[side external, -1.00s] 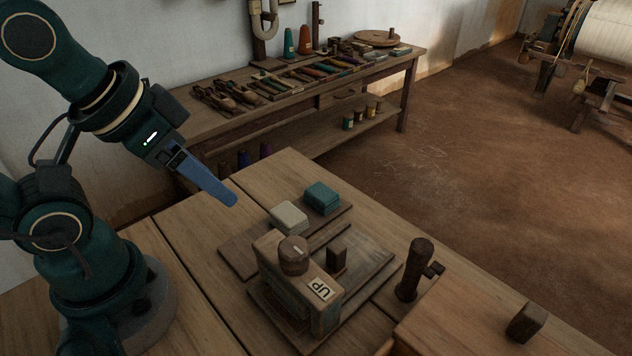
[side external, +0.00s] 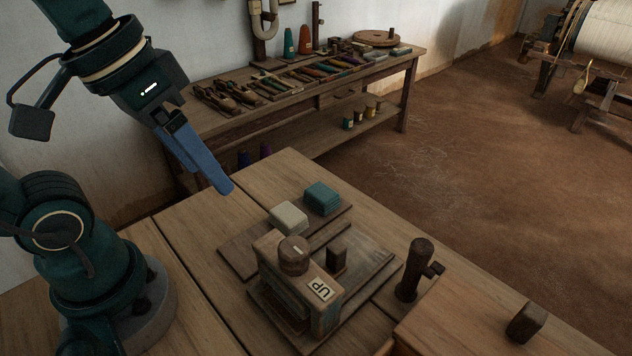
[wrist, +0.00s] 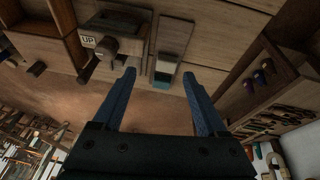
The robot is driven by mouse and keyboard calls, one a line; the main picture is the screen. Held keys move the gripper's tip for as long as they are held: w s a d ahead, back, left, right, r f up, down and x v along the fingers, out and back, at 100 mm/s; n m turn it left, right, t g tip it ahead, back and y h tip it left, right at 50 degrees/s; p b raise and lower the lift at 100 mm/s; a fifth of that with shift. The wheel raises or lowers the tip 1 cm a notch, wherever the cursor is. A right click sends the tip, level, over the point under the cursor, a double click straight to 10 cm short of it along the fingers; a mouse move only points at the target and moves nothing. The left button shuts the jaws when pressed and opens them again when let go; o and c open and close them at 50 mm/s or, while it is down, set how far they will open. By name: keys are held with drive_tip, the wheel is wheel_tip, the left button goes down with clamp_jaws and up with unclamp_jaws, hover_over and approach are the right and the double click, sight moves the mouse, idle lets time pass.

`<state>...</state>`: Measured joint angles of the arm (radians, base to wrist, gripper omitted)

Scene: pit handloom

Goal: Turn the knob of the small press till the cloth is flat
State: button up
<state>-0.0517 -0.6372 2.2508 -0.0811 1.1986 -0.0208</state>
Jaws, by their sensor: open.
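The small press (side external: 298,290) stands on the near table, a wooden block frame with an "UP" label on its top. Its round wooden knob (side external: 293,255) sits on top with a pale mark on it. The press also shows at the upper left of the wrist view (wrist: 112,24). A cream folded cloth (side external: 289,217) and a teal folded cloth (side external: 322,198) lie on a board behind the press. Whether any cloth is under the press I cannot tell. My gripper (side external: 228,190) is open and empty in the air, left of the cloths and away from the knob; its two blue fingers show in the wrist view (wrist: 160,80).
A dark upright post with a side peg (side external: 413,270) stands right of the press. A small dark block (side external: 526,322) lies on the raised right table part. A long workbench (side external: 300,85) with tools runs along the wall. The near table's left part is bare.

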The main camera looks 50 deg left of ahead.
drive_tip(key=s+d+f+n+g+h, duration=0.3)
drive_tip(key=d+n+g+h, duration=0.1)
drive_tip(key=n+g, duration=0.15)
wheel_tip(320, 180, up, 5)
drive_tip(key=n+t+h, duration=0.2)
drive_tip(key=n+h, duration=1)
drive_tip(key=h, duration=0.2)
hover_over(284, 242)
drive_tip(key=w+a, duration=0.1)
drive_tip(key=a, duration=0.3)
drive_tip(key=shift+m+y, duration=0.25)
drive_tip(key=shift+y, duration=0.05)
drive_tip(key=f, duration=1.1)
drive_tip(key=shift+s+f, duration=0.1)
drive_tip(key=shift+s, duration=0.15)
drive_tip(key=shift+d+f, duration=0.1)
drive_tip(key=shift+d, duration=2.5)
clamp_jaws()
